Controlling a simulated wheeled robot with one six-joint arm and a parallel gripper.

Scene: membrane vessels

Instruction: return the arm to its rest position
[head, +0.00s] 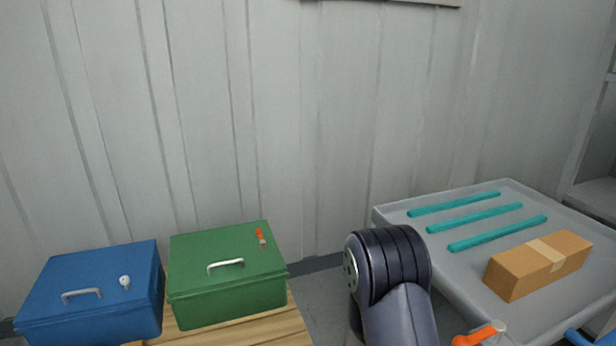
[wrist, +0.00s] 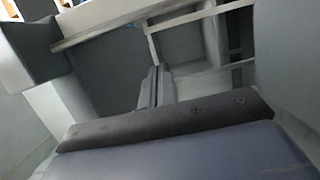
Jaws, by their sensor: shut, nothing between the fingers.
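My arm (head: 390,285) rises at the bottom centre of the head view, with a dark ribbed joint at its top. My gripper (wrist: 155,85) does not show in the head view. In the wrist view its two narrow fingers lie together beyond the dark bar of its body, with nothing seen between them. The wrist view behind the fingers shows grey surfaces and a shelf-like frame, too unclear to name further.
A blue box (head: 92,290) and a green box (head: 228,270) stand at left on a wooden surface (head: 240,330). At right a grey cart (head: 395,212) holds teal bars (head: 475,217) and a brown carton (head: 540,264). An orange-and-white item (head: 478,335) shows near its front edge.

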